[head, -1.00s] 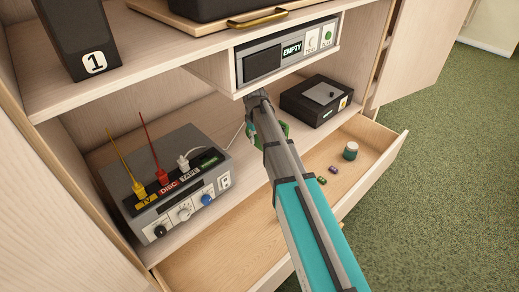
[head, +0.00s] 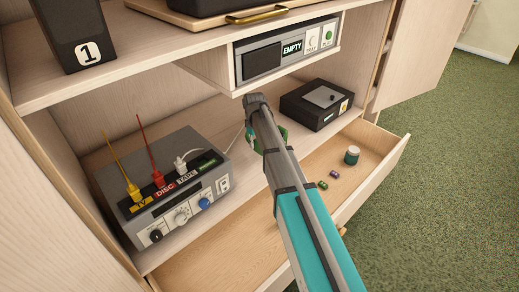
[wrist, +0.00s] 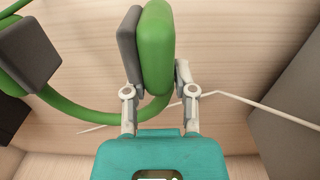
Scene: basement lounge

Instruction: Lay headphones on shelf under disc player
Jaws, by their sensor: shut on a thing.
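The headphones (wrist: 155,48) are green with dark grey ear pads; one cup is between the fingers of my gripper (wrist: 157,82) in the wrist view. Their green band curves left to the other cup, whose dark pad (wrist: 30,52) faces the camera. In the head view only a bit of green (head: 283,133) shows beside my arm, which hides most of the gripper. The disc player (head: 290,50), grey with an "EMPTY" display, is above and beyond it. The pale wood shelf (head: 238,168) lies under the player and shows behind the headphones. I cannot tell whether they touch it.
A grey switch box (head: 165,187) with yellow, red and white plugs stands left on the shelf. A black box (head: 316,104) stands right. A white cable (wrist: 245,101) crosses behind the headphones. The open drawer (head: 235,255) below holds a small jar (head: 352,155) and small items.

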